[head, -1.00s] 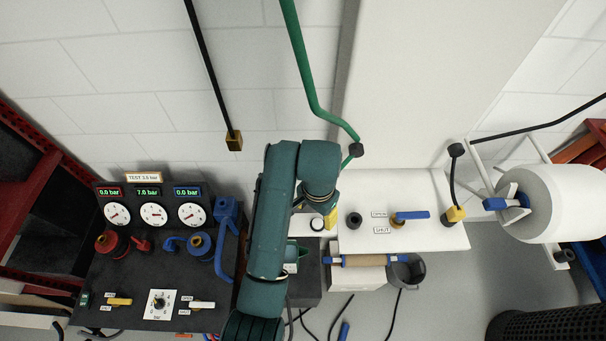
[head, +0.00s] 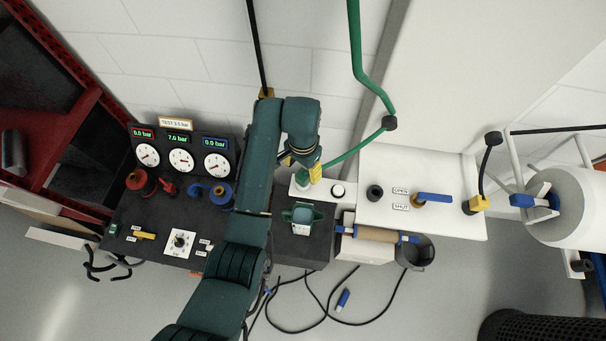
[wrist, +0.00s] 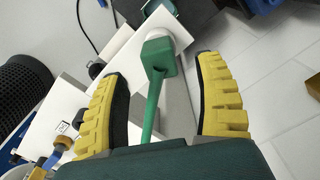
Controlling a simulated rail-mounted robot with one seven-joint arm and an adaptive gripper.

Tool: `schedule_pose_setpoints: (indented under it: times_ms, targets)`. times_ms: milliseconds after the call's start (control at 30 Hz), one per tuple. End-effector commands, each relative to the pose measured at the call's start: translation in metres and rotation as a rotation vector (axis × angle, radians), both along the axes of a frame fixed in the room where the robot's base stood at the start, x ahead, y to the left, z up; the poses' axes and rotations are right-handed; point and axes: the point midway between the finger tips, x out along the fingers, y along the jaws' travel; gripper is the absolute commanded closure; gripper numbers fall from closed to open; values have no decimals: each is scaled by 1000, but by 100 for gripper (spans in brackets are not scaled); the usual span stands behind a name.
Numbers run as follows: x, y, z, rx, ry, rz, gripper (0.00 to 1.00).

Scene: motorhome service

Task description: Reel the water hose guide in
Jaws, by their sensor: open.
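The green water hose (head: 356,45) hangs down from above and bends at a dark knob (head: 389,123). From there it runs down left to my gripper (head: 303,170). Its end is a green block (wrist: 160,57), which also shows in the head view (head: 303,182) at a small white plate. My gripper (wrist: 161,68) has its yellow fingers apart, one on each side of the block, with visible gaps. The green hose (wrist: 152,115) runs between the fingers toward my palm. Whether the block rests on the plate is unclear.
A white round button (head: 338,190) is right of the block. Beyond it is a white panel with a blue lever (head: 434,198) marked OPEN and SHUT. The dark gauge console (head: 150,215) stands left. A black cable with a yellow end (head: 479,204) is at the right.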

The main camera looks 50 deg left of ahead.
Motion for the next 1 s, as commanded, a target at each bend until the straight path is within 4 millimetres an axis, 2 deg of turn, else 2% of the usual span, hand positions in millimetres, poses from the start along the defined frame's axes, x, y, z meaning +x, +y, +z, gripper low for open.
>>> schedule_pose_setpoints:
  times_ms: [100, 233, 367, 600, 667, 900, 1000]
  targets:
    - [-1, -1, -24, -3, 4, 0, 30]
    - [0, 0, -43, -1, 2, 0, 30]
    - [0, 0, -50, 0, 0, 0, 30]
    - [0, 0, -51, 0, 1, 0, 30]
    - [0, 0, -51, 0, 1, 0, 40]
    - [0, 0, -51, 0, 1, 0, 85]
    - [0, 0, -51, 0, 1, 0, 100]
